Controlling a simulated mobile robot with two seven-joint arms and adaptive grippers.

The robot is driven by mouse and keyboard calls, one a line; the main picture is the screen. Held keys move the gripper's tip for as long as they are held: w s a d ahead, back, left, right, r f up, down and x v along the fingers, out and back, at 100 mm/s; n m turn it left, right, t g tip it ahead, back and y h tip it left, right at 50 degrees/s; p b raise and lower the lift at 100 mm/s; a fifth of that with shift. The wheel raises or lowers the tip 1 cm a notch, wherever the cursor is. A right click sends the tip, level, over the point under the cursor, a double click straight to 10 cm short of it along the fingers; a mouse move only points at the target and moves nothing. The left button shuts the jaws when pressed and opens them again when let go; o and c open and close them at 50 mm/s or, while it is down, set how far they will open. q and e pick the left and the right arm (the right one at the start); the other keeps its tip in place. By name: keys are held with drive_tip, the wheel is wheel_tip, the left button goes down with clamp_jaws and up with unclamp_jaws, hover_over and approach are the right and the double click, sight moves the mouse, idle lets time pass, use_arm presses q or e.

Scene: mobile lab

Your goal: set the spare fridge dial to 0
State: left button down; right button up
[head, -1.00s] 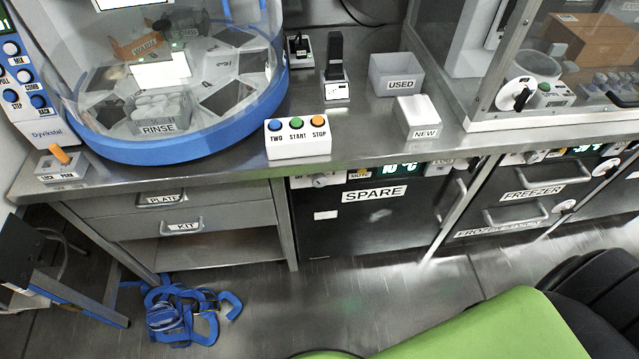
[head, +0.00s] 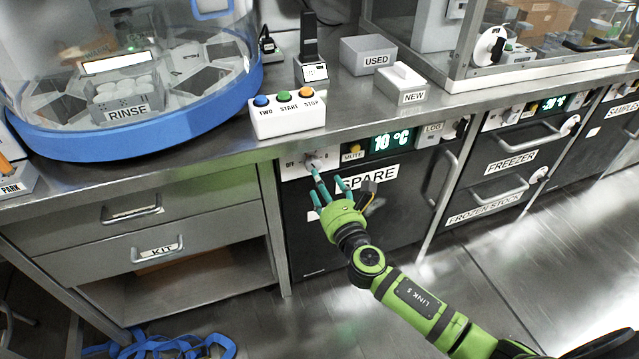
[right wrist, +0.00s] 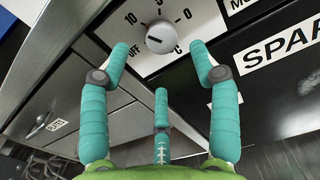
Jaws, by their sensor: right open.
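The spare fridge dial (head: 313,160) is a small grey knob on the white panel of the spare fridge (head: 300,225), left of the yellow MUTE button. The right wrist view shows the dial (right wrist: 160,37) close up, ringed by the marks OFF, 10, 5, 0 and °C. A dark mark on the knob seems to point to the lower left, towards OFF. My right gripper (head: 328,182) is open, with its teal fingers just below and in front of the dial. In the right wrist view the open right gripper (right wrist: 159,62) has two fingertips either side below the dial, seemingly not touching it.
The fridge display (head: 392,141) reads 10 °C. The counter edge (head: 230,150) overhangs the panel. A button box (head: 288,115) stands above on the counter. The fridge's vertical handle (head: 447,178) sticks out at the right. Blue straps (head: 170,348) lie on the floor at the left.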

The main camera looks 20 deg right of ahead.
sight(315, 167)
drive_tip(key=w+b, duration=0.1)
drive_tip(key=w, duration=0.6)
drive_tip(key=c, duration=1.1)
